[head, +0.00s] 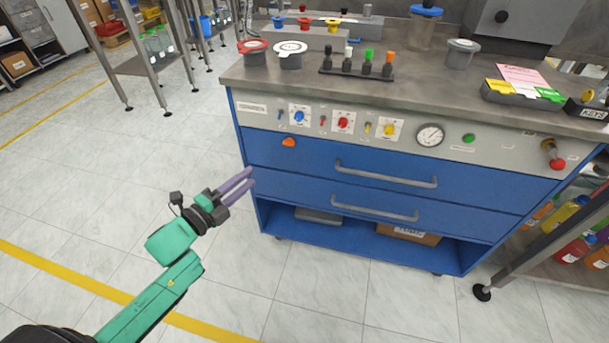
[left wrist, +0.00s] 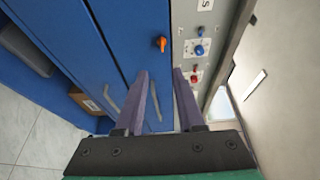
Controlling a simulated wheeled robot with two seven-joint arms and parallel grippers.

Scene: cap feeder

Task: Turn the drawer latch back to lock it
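The drawer latch is a small orange knob (head: 289,142) on the upper left of the blue top drawer (head: 460,190). It also shows in the left wrist view (left wrist: 160,43), beyond and a little left of the midline between my fingers. Both blue drawers look closed. My left gripper (head: 244,180) has its two purple fingers pointing toward the cabinet's left front, below and left of the latch, not touching it. In the left wrist view the fingers (left wrist: 160,80) stand apart with nothing between them. My right gripper is not in view.
A grey panel with coloured knobs, a gauge (head: 430,135) and a red-ended lever (head: 553,155) runs above the drawers. Drawer handles (head: 385,175) stick out. Caps and a black peg rack (head: 356,70) stand on top. The floor left of the cabinet is free.

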